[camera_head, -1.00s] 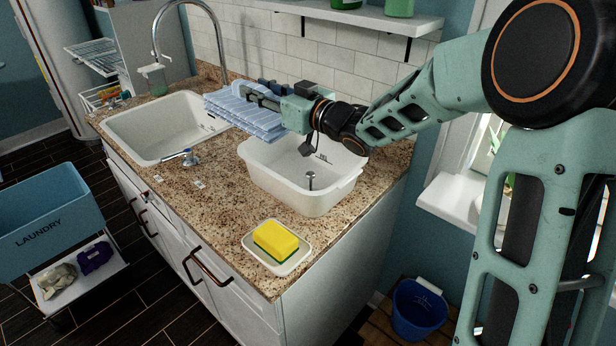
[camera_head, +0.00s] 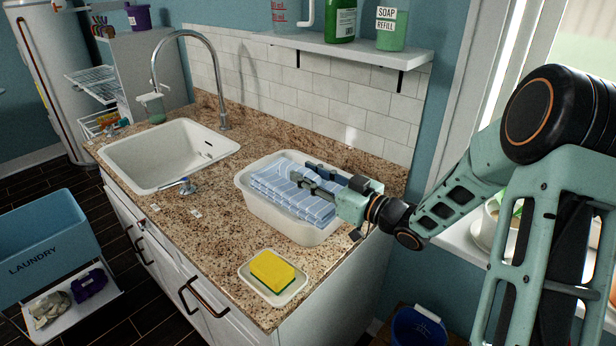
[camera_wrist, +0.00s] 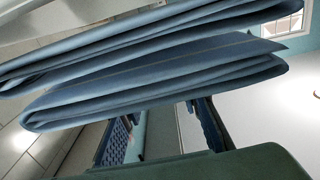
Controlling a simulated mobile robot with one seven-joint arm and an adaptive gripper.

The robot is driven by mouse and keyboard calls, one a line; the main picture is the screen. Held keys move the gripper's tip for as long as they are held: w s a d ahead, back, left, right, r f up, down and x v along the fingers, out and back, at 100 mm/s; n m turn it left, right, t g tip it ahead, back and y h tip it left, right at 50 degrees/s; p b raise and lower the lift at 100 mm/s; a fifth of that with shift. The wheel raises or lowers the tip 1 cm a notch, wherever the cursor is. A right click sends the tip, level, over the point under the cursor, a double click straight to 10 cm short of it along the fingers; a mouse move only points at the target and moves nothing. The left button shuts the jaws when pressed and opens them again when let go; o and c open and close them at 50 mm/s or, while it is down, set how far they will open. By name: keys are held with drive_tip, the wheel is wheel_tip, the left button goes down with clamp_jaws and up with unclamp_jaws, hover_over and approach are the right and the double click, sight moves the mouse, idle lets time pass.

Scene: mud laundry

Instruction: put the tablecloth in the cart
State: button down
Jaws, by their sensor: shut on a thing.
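The tablecloth (camera_head: 282,192) is a folded light-blue striped cloth. My gripper (camera_head: 308,178) is shut on its right end and holds it at or just inside the top of the white basin on the counter; I cannot tell whether it touches the basin. In the wrist view the folded layers of the tablecloth (camera_wrist: 150,80) stretch across the picture in front of my gripper (camera_wrist: 160,135). The cart (camera_head: 40,250) is a blue bin marked LAUNDRY at the left, on the floor beside the counter, with a white lower shelf. The inside of its bin looks empty where it shows.
The white basin (camera_head: 262,212) stands on the granite counter (camera_head: 200,240). A dish with a yellow sponge (camera_head: 272,271) lies in front. The sink (camera_head: 165,160) and tall faucet (camera_head: 222,100) are at the back left. A wall shelf (camera_head: 340,48) with bottles hangs above. A blue bucket (camera_head: 418,328) is below right.

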drive_tip(key=shift+f, duration=0.25)
drive_tip(key=shift+f+b, duration=0.5)
drive_tip(key=shift+f, duration=0.15)
drive_tip(key=c, duration=1.5)
unclamp_jaws()
drive_tip(key=shift+o, duration=0.2)
